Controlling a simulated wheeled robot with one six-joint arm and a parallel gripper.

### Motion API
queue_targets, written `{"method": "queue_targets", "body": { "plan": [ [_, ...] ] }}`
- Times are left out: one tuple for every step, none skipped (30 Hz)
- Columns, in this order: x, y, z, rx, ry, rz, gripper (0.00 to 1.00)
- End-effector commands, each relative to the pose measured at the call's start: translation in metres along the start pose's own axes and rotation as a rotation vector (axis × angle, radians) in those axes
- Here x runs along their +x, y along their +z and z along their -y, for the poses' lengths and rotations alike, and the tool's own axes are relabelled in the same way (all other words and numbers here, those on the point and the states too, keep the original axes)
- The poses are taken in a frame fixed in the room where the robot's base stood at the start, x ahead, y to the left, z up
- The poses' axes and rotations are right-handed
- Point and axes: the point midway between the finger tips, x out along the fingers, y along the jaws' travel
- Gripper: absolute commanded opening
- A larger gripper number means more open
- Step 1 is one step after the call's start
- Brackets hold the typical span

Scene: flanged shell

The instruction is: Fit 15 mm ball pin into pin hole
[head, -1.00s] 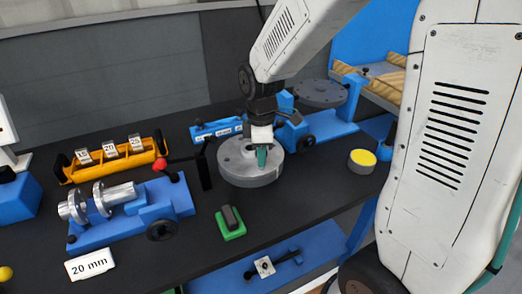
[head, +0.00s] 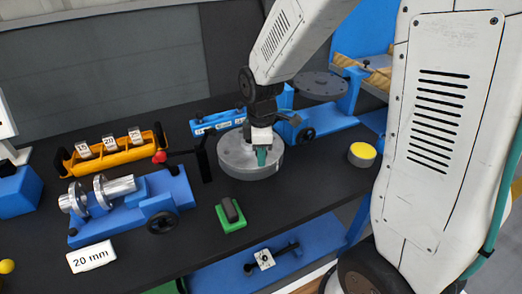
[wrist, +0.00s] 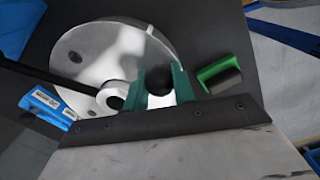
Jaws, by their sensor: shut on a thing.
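My gripper (head: 262,157) has green fingers and is low over the right part of the round grey flanged disc (head: 232,158). In the wrist view, my gripper (wrist: 160,90) is shut on a dark, rounded thing (wrist: 159,80), which I take to be the ball pin. Its lower part is hidden, so I cannot tell whether it is in a hole.
A black post (head: 203,160) stands just left of the disc. A blue labelled rack (head: 210,125) is behind it. A green block (head: 231,215) lies in front, and a yellow-topped puck (head: 362,154) to the right. A blue fixture (head: 130,210) is at the left.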

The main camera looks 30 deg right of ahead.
Motion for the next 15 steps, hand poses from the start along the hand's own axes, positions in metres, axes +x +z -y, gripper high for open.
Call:
{"method": "queue_targets", "body": {
  "plan": [
    [0.0013,0.0,0.0,0.0,0.0,0.0,0.02],
    [0.0012,0.0,-0.0001,0.0,0.0,0.0,0.31],
    [0.001,0.0,-0.0001,0.0,0.0,0.0,0.43],
    [0.001,0.0,0.0,0.0,0.0,0.0,0.51],
    [0.001,0.0,0.0,0.0,0.0,0.0,0.51],
    [0.0011,0.0,0.0001,0.0,0.0,0.0,0.51],
    [0.001,0.0,0.0001,0.0,0.0,0.0,0.51],
    [0.001,0.0,0.0,0.0,0.0,0.0,0.51],
    [0.001,0.0,0.0001,0.0,0.0,0.0,0.51],
    [0.001,0.0,0.0,0.0,0.0,0.0,0.51],
    [0.0011,0.0,0.0001,0.0,0.0,0.0,0.51],
    [0.0008,0.0,0.0,0.0,0.0,0.0,0.51],
    [0.0,-0.0001,0.0,0.0,0.0,0.0,0.51],
    [-0.0013,-0.0001,-0.0001,0.0,0.0,0.0,0.51],
    [-0.0043,-0.0002,-0.0003,0.0,0.001,0.0,0.51]
  ]
}}
